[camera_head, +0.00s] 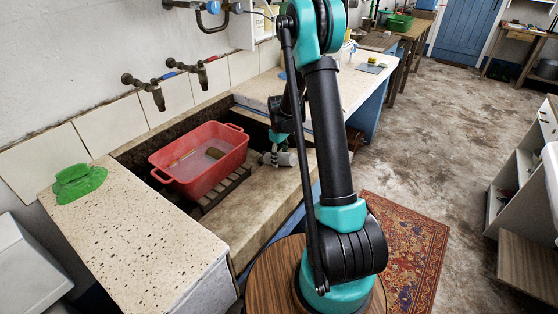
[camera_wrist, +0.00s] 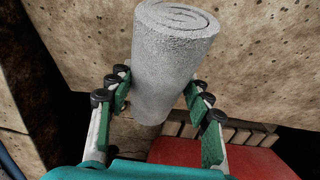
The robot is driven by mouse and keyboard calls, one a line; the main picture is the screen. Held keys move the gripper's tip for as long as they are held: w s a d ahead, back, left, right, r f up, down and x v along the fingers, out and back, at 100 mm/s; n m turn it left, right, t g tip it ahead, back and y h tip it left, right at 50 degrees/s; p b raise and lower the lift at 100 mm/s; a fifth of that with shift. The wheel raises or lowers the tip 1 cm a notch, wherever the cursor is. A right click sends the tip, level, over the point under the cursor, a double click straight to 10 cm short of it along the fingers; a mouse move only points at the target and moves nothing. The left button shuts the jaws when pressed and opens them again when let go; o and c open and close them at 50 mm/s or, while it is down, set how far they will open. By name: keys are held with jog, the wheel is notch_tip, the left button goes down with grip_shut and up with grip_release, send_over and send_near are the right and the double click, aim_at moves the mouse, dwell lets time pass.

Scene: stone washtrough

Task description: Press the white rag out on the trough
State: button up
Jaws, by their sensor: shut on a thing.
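My gripper (camera_wrist: 155,95) is shut on the white rag (camera_wrist: 165,65), a greyish-white, tightly rolled cylinder with its spiral end showing in the wrist view. The rag also shows in the head view (camera_head: 284,158), at the right side of the stone trough (camera_head: 262,200), near its inner wall. In the wrist view the rag lies against or just before the pale, speckled stone; I cannot tell whether it touches. My arm hides part of the trough in the head view.
A red tub (camera_head: 205,177) with cloudy liquid and a brownish block stands in the trough on a slatted wooden rack (camera_head: 222,190). A green cloth (camera_head: 78,183) lies on the left counter (camera_head: 135,235). Brass taps (camera_head: 158,95) jut from the wall above the trough.

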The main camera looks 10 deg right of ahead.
jog(key=shift+r, duration=0.1)
dwell(0.3)
jog(key=shift+w+a+r, duration=0.35)
jog(key=shift+r, duration=0.7)
jog(key=shift+w+a+r, duration=0.3)
jog(key=shift+w+r, duration=0.05)
jog(key=shift+r, duration=0.65)
jog(key=shift+w+a+r, duration=0.35)
jog(key=shift+r, duration=0.7)
